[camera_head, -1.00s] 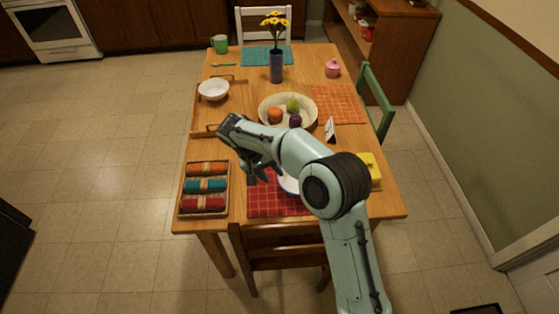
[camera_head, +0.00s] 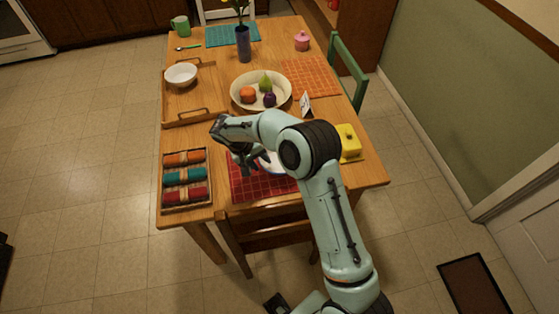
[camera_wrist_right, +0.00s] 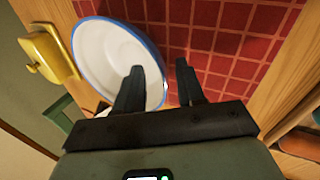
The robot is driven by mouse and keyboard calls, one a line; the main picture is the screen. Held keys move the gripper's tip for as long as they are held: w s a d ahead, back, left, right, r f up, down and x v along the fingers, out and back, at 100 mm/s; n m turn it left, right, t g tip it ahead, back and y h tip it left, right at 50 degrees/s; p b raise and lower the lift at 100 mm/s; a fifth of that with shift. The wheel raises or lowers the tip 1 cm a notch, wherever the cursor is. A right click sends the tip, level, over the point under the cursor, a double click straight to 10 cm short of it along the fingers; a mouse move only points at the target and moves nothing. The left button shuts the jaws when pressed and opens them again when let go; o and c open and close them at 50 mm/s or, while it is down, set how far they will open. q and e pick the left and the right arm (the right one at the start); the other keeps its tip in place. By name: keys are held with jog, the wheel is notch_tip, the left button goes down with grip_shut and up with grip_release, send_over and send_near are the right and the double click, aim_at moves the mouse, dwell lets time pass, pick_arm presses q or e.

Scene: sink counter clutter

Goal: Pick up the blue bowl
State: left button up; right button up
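The bowl (camera_wrist_right: 106,57) is white with a blue rim and stands upright on the red checked placemat (camera_wrist_right: 222,40). In the head view, only part of the bowl (camera_head: 273,166) shows; my right arm and hand hide the rest. My right gripper (camera_wrist_right: 159,76) is open and empty at the bowl's rim. In the wrist view, one finger overlaps the inside of the bowl and the other shows over the placemat. I cannot tell whether either touches it. In the head view, my right gripper (camera_head: 250,165) is just left of the bowl. My left gripper is not visible.
A yellow butter dish (camera_head: 348,143) stands right of the bowl. A napkin tray (camera_head: 187,204) lies left of the placemat. A chair (camera_head: 250,230) stands in front.

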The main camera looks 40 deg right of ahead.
jog(key=shift+x, duration=1.5)
jog(key=shift+w, duration=0.15)
grip_shut()
